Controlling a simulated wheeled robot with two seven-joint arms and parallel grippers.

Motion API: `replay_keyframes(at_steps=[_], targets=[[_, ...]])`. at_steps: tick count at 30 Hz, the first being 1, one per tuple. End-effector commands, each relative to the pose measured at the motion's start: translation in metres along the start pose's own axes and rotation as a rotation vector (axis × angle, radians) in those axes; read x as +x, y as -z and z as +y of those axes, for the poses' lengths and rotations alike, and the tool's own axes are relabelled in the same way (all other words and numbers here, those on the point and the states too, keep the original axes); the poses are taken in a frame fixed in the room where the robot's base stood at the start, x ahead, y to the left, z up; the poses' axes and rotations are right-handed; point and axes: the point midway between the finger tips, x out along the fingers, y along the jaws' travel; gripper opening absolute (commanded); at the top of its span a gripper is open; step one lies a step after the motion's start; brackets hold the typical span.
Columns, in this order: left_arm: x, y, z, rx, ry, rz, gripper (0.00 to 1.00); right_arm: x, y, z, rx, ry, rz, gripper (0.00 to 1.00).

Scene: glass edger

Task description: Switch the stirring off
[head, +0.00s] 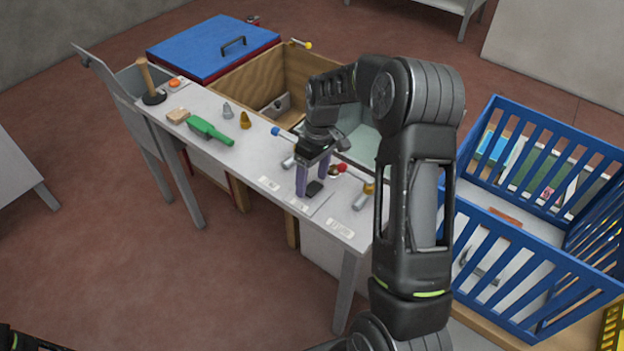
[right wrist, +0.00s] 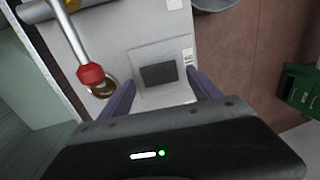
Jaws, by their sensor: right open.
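A dark rectangular switch (head: 315,188) sits on a light plate on the narrow grey bench. It also shows in the right wrist view (right wrist: 158,74), with a small printed label (right wrist: 188,55) beside it. I cannot read its position. My right gripper (head: 311,184) points down over the bench at the switch. Its two purple fingers are apart with nothing between them. In the right wrist view the fingertips (right wrist: 160,90) stand on either side of the near part of the plate. I cannot tell if they touch it. My left gripper is out of view.
A red-knobbed lever (head: 342,168) is close beside my right gripper; its knob shows in the right wrist view (right wrist: 91,75). A blue-knobbed lever (head: 276,131), green brush (head: 210,131) and mallet (head: 148,82) are farther along. A blue crate (head: 515,258) stands right.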

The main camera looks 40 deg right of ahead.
Motion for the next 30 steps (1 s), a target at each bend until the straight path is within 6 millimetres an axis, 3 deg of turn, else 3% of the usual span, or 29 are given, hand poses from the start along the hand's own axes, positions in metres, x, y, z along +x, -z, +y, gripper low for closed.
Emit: replay_keyframes(at_steps=[15, 30], targets=[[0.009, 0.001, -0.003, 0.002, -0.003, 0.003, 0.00, -0.070, 0.001, 0.000, 0.000, -0.001, 0.002, 0.73], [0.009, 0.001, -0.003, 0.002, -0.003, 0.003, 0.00, -0.072, 0.000, 0.000, 0.000, 0.000, 0.001, 0.73]])
